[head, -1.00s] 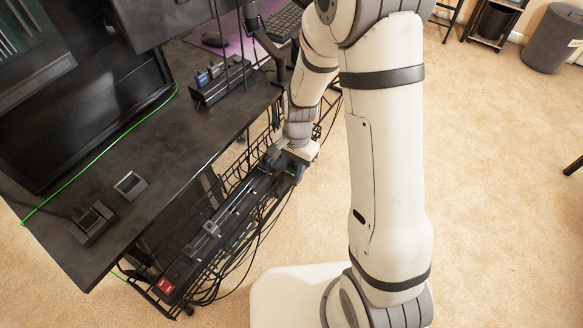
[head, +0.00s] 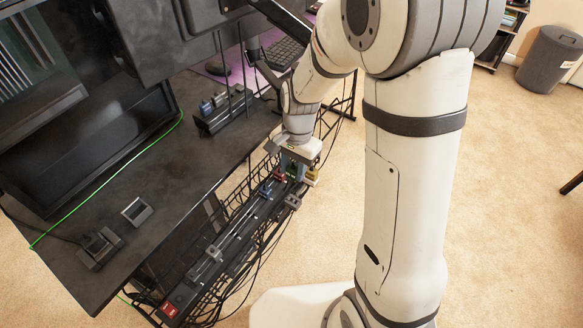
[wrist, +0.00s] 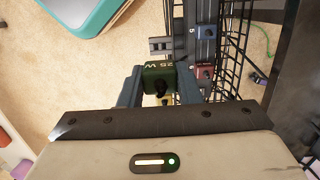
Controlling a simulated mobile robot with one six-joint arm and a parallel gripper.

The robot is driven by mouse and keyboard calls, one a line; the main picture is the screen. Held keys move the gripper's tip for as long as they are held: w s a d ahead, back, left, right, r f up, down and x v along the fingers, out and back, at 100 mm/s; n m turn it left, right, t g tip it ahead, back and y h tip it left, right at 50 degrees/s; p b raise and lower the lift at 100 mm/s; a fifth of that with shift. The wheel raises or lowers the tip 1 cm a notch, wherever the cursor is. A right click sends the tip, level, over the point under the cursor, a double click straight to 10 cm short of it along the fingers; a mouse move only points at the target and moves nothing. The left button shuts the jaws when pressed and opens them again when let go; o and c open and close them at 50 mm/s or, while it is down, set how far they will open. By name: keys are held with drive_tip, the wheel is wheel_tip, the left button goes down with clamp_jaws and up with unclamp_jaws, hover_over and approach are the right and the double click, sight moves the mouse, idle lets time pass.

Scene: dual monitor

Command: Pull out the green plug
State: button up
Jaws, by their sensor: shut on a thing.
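The green plug (wrist: 159,76), with light lettering on its face, sits between the two fingers of my gripper (wrist: 158,86) in the wrist view. The fingers are shut on its sides. In the head view my gripper (head: 296,163) points down at the far end of the dark power strip (head: 238,228), and the green plug is mostly hidden there by the fingers. I cannot tell whether the plug still touches the strip.
A wire basket (wrist: 236,45) and hanging black cables run along the strip. The dark desk (head: 170,190) with monitors stands to the left. A red switch (head: 170,308) is at the strip's near end. Carpet (head: 520,220) is open to the right.

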drive_tip(key=shift+r+p, duration=1.1)
drive_tip(key=shift+r, duration=0.3)
